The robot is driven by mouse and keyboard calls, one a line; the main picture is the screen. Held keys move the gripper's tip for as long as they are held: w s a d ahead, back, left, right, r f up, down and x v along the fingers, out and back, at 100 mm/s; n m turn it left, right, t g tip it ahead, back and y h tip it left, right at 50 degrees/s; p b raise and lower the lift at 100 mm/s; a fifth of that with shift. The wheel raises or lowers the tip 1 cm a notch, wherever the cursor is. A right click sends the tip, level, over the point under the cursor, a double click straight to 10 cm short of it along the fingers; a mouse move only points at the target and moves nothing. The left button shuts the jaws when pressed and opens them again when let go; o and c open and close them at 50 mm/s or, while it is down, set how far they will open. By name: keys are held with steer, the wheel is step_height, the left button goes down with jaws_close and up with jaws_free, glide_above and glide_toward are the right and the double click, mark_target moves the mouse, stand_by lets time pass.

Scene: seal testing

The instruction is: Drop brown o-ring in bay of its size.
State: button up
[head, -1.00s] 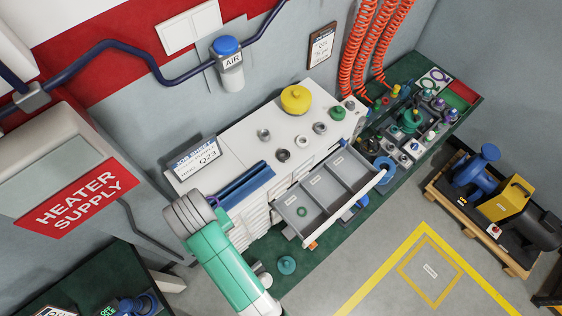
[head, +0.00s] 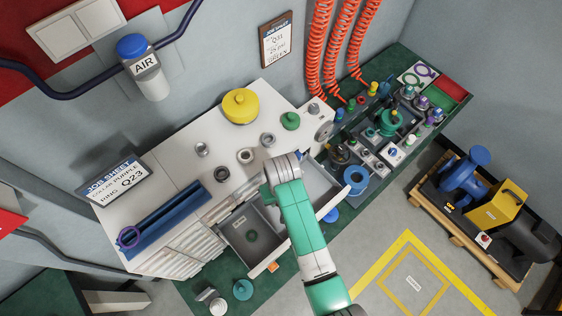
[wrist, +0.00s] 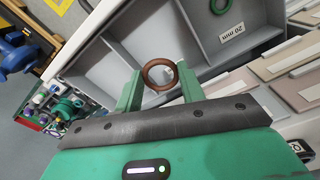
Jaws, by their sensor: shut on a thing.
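In the wrist view the brown o-ring (wrist: 146,74) is pinched between the two green fingers of my gripper (wrist: 160,88), above the open grey drawer (wrist: 195,43). The drawer is split into bays by thin walls. A green o-ring (wrist: 218,9) lies in one bay beside a label (wrist: 232,30) reading 20 mm. The bay beneath the held ring looks empty where it shows; my gripper hides part of it.
A green bench (head: 440,105) crowded with parts stands at right. The floor in front is mostly clear.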

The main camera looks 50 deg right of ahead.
step_height(320, 180, down, 10)
steer(key=shift+d+f+b, duration=0.1)
steer(key=shift+b, duration=0.4)
steer(key=shift+f+b, duration=0.4)
steer(key=shift+f, duration=0.1)
steer(key=o, duration=1)
step_height(320, 180, up, 13)
steer(key=shift+s+r+p, duration=0.1)
steer(key=shift+s+p, duration=0.05)
steer(key=shift+p, duration=1)
